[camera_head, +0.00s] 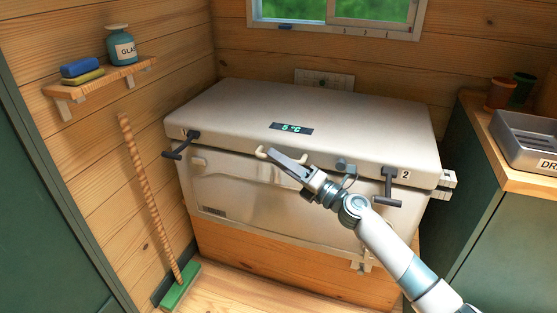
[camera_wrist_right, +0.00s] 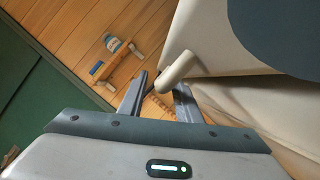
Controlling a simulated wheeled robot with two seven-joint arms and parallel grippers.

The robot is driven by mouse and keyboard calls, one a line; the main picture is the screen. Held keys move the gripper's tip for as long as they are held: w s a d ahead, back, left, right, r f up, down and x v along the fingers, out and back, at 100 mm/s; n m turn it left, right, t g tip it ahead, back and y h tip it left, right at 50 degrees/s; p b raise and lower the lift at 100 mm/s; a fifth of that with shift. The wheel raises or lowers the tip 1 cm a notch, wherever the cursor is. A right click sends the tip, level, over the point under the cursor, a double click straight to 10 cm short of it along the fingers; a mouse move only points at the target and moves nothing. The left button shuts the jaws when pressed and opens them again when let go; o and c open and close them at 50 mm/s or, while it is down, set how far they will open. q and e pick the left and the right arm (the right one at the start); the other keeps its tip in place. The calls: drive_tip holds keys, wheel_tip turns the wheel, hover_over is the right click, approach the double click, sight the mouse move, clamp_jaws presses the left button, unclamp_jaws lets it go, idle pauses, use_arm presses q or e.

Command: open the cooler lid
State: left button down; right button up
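The cooler (camera_head: 235,185) is a large off-white chest with its lid (camera_head: 230,110) down; a display on the lid reads 5 °C. A pale handle (camera_head: 261,153) sits at the lid's front edge, partly hidden behind my right gripper (camera_head: 277,157). In the right wrist view, the gripper's two fingers (camera_wrist_right: 158,98) stand apart, and the pale handle (camera_wrist_right: 176,70) shows near their tips; I cannot tell if they touch. Black latch 1 (camera_head: 180,146) is at the front left and latch 2 (camera_head: 388,188) at the front right; both stick out. My left gripper is not in view.
A broom (camera_head: 151,200) leans on the left wall below a shelf (camera_head: 100,80) holding a bottle (camera_head: 121,46) and sponges. A counter with a metal tray (camera_head: 525,138) and cups stands at the right. A window is behind the cooler.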

drive_tip(key=shift+w+a+r, duration=0.1)
drive_tip(key=shift+w+a, duration=0.05)
drive_tip(key=shift+a, duration=0.05)
clamp_jaws()
drive_tip(key=shift+r, duration=0.1)
